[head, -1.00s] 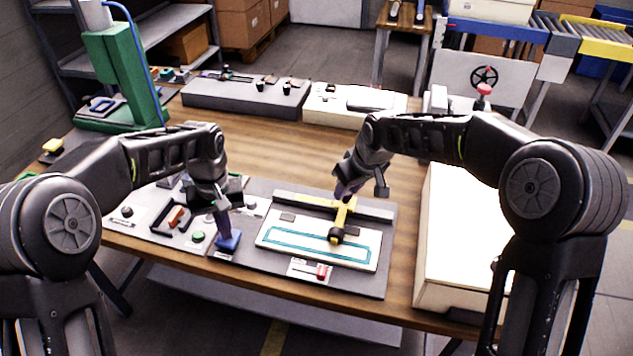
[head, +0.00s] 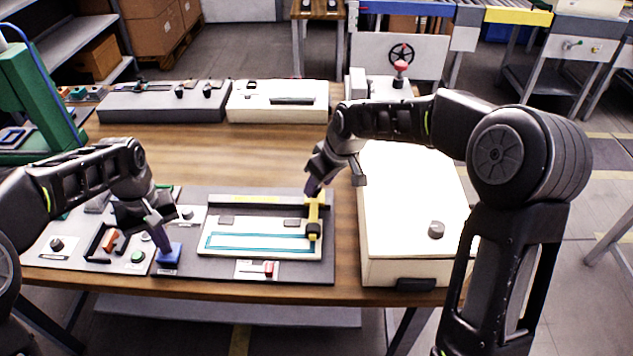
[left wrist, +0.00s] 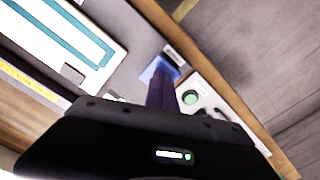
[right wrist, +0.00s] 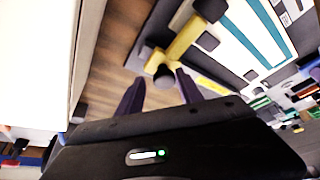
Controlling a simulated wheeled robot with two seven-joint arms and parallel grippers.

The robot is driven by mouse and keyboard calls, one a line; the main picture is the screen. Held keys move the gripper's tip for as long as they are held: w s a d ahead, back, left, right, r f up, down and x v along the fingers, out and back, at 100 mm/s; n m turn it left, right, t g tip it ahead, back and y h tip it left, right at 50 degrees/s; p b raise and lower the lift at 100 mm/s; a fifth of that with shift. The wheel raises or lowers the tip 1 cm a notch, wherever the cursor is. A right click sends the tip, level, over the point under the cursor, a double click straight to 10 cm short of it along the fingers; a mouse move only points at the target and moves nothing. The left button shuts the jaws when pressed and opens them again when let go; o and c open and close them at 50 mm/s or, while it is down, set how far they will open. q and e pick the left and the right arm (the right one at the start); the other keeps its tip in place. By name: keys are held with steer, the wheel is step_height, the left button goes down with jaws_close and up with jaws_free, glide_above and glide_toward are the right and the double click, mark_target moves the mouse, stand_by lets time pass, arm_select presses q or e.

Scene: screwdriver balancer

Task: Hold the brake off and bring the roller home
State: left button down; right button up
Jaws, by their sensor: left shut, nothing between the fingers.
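The yellow roller (head: 314,220) with black ends lies across the right end of the white board (head: 212,247) with the teal outline. In the right wrist view the roller (right wrist: 182,42) is just beyond my right fingertips. My right gripper (head: 313,190) is at the roller's far end, with its fingers (right wrist: 160,88) apart; contact is unclear. A blue pad (head: 168,256), perhaps the brake, sits left of the board. My left gripper (head: 164,246) is shut with its tips down at the pad, and seems to touch it. The pad also shows in the left wrist view (left wrist: 158,68).
A green button (head: 138,256) and a red-handled part (head: 111,241) lie left of the pad. A small red lever (head: 268,267) is in front of the board. A large white box (head: 400,215) stands close on the right.

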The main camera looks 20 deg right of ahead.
steer(key=shift+o, duration=0.5)
steer(key=shift+a, duration=0.15)
steer(key=shift+s+r, duration=0.1)
steer(key=shift+r, duration=0.45)
arm_select(q)
steer(key=shift+d, duration=0.1)
arm_select(e)
steer(key=v, duration=1.1)
steer(key=shift+s, duration=0.15)
arm_select(q)
step_height(320, 180, up, 7)
steer(key=p, duration=0.5)
arm_select(e)
step_height(320, 180, up, 5)
steer(key=shift+f, duration=0.1)
